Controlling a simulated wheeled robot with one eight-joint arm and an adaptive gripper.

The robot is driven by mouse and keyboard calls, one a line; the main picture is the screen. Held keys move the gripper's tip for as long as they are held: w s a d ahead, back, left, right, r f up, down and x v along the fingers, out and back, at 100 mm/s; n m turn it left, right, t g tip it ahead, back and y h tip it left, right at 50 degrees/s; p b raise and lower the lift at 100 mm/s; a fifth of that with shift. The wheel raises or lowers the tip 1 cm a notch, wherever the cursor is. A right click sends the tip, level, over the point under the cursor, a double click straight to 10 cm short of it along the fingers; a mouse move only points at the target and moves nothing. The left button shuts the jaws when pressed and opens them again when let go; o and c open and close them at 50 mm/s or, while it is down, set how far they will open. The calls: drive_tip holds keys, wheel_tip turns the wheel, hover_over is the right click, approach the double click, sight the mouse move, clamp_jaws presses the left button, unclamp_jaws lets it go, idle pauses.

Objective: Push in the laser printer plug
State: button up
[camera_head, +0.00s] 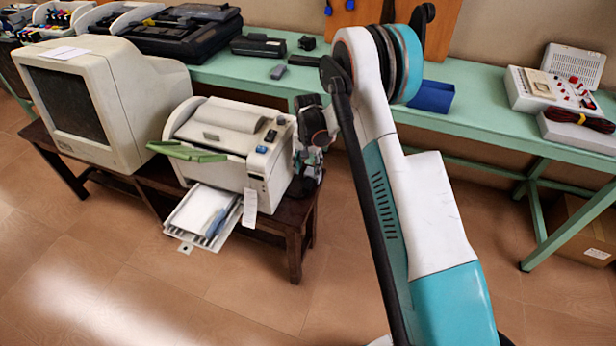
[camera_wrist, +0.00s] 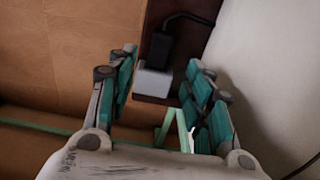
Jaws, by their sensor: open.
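The laser printer (camera_head: 235,140) is an off-white machine on a dark wooden bench, with its green flap open and paper tray out. My gripper (camera_head: 312,140) is at its right side, partly hidden by my arm. In the wrist view my gripper (camera_wrist: 163,68) is open, with its teal-padded fingers apart. Ahead between the fingers, a black plug (camera_wrist: 159,48) with a black cable is at a light grey block (camera_wrist: 152,82), apparently its socket. I cannot tell how deep the plug sits. The plug is not visible in the head view.
The printer's pale side wall (camera_wrist: 265,65) is close to the right finger in the wrist view. An old monitor (camera_head: 105,95) stands left of the printer on the bench (camera_head: 292,225). A long green table (camera_head: 480,98) with devices runs behind. Floor in front is clear.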

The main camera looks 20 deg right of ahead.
drive_tip(key=shift+r, duration=1.9)
drive_tip(key=s+r+n+t, duration=0.2)
drive_tip(key=s+r, duration=0.5)
drive_tip(key=r, duration=0.5)
drive_tip(key=s+r+n+t, duration=0.1)
drive_tip(key=s+r, duration=0.5)
drive_tip(key=r, duration=0.7)
drive_tip(key=s+a+r+n+t, duration=0.1)
drive_tip(key=s+r+n+t, duration=0.1)
drive_tip(key=s, duration=1)
drive_tip(key=s+r+n+t, duration=0.2)
drive_tip(key=s, duration=0.9)
drive_tip(key=shift+s+a+r, duration=0.15)
drive_tip(key=shift+s+a, duration=0.2)
drive_tip(key=shift+s, duration=0.05)
